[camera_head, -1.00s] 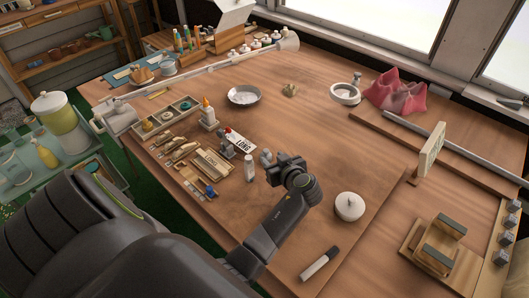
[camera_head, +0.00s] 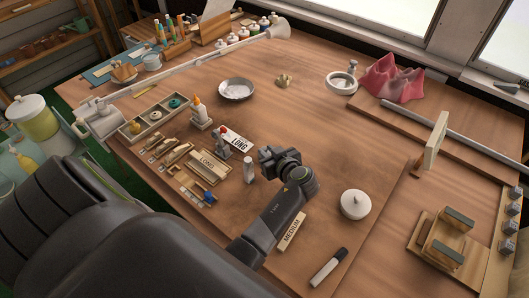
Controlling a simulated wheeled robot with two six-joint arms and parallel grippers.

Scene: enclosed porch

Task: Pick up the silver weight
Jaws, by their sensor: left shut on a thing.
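My left gripper (camera_head: 268,155) is above the middle of the wooden table, with its arm reaching up from the lower left. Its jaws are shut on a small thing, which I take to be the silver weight. The gripper body and fingers hide most of it, so its shape and its height above the table are hard to tell. A small white bottle (camera_head: 249,170) stands just left of the gripper. My right gripper is out of view.
A LONG card (camera_head: 237,139) and a wooden LONG block (camera_head: 210,165) are to the left. A metal bowl (camera_head: 236,90) stands behind. The table's middle is fairly clear.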

